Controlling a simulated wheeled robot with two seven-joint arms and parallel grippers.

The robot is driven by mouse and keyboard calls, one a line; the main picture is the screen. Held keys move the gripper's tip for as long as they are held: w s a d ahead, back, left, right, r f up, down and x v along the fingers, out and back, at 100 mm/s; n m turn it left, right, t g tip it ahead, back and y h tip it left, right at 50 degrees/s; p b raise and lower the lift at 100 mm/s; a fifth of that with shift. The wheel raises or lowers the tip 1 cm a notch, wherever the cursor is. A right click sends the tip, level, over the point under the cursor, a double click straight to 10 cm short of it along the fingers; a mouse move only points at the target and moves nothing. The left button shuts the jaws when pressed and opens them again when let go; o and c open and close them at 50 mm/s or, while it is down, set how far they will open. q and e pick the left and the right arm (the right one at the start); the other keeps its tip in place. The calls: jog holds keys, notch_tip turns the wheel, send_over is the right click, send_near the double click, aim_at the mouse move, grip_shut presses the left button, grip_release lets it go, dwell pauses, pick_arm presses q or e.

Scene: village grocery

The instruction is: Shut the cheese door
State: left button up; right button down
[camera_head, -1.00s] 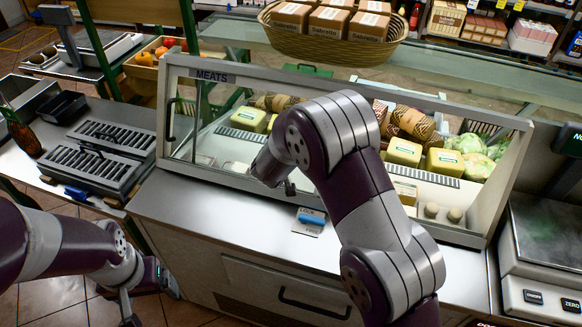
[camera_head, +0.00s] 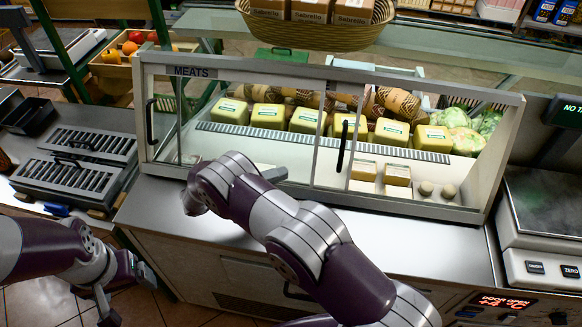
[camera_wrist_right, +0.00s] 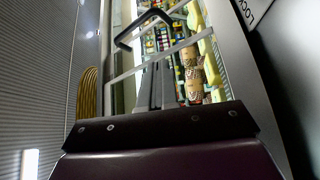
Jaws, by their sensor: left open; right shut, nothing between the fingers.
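The sliding cheese door's black handle (camera_head: 345,146) stands near the middle of the display case (camera_head: 480,211). Its glass panel seems to overlap the left "MEATS" panel, leaving the right part looking uncovered. Yellow-green cheese blocks (camera_head: 391,132) lie inside. My right gripper (camera_head: 276,173) is shut and empty, pointing right in front of the glass, left of the handle and apart from it. In the right wrist view its grey fingers (camera_wrist_right: 156,86) point toward the black handle (camera_wrist_right: 142,28). My left gripper (camera_head: 128,294) is open and empty, low at left, away from the case.
Another black handle (camera_head: 150,121) is at the case's left end. The steel counter (camera_head: 430,242) in front is mostly clear except under my right arm. A scale (camera_head: 545,215) stands at right, a grooved tray (camera_head: 80,165) at left. A basket of boxes (camera_head: 318,36) sits above.

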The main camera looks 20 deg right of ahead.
jog(key=d+p, duration=0.2)
jog(key=d, duration=0.6)
jog(key=shift+r+p, duration=0.2)
jog(key=shift+p, duration=0.15)
jog(key=s+d+p, duration=0.2)
jog(key=shift+d+f, duration=0.1)
jog(key=shift+d, duration=0.3)
jog(key=shift+s+d, duration=0.2)
jog(key=shift+s+d+f, duration=0.1)
jog(key=shift+f, duration=0.1)
